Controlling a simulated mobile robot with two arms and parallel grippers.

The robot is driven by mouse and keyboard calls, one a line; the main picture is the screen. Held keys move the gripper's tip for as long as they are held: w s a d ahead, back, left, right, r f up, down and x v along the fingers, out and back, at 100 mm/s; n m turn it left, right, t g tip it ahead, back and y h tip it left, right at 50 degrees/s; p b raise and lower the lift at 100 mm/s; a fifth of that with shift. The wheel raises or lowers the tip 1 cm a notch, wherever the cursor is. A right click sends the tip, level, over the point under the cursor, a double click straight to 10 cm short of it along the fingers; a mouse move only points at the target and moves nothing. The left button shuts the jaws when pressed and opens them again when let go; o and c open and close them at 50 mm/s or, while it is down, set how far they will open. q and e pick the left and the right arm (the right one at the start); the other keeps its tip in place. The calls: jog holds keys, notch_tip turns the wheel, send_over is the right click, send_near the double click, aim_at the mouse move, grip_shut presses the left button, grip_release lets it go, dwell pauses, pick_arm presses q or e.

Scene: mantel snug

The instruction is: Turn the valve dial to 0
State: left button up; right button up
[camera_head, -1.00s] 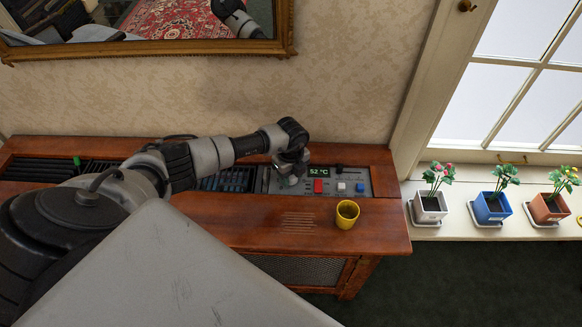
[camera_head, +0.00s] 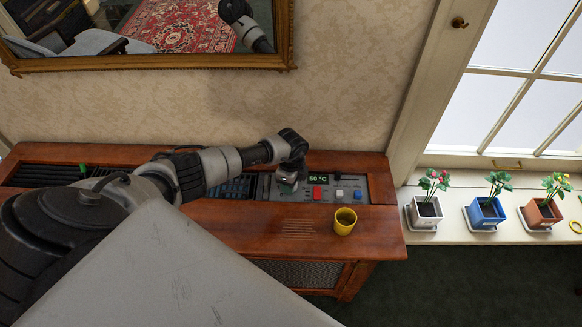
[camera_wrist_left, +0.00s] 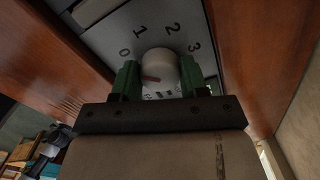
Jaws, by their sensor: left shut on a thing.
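The valve dial (camera_wrist_left: 158,65) is a pale round knob with a red pointer mark, set in a grey panel with the numerals 0, 1, 2 and 3 showing. The red mark points left, on the side of the 0; I cannot tell whether it lines up exactly. My left gripper (camera_wrist_left: 157,82) is shut on the dial, one green finger on each side. My right gripper is not in view.
A yellow cup (camera_head: 344,221) stands in front on the wooden cabinet (camera_head: 385,222). Several potted plants stand on the windowsill at right.

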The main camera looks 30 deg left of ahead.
pick_arm(q)
jog(key=shift+w, duration=0.1)
jog(key=o, duration=0.9)
notch_tip(320, 180, up, 11)
jog(key=shift+f, duration=0.1)
dwell(0.5)
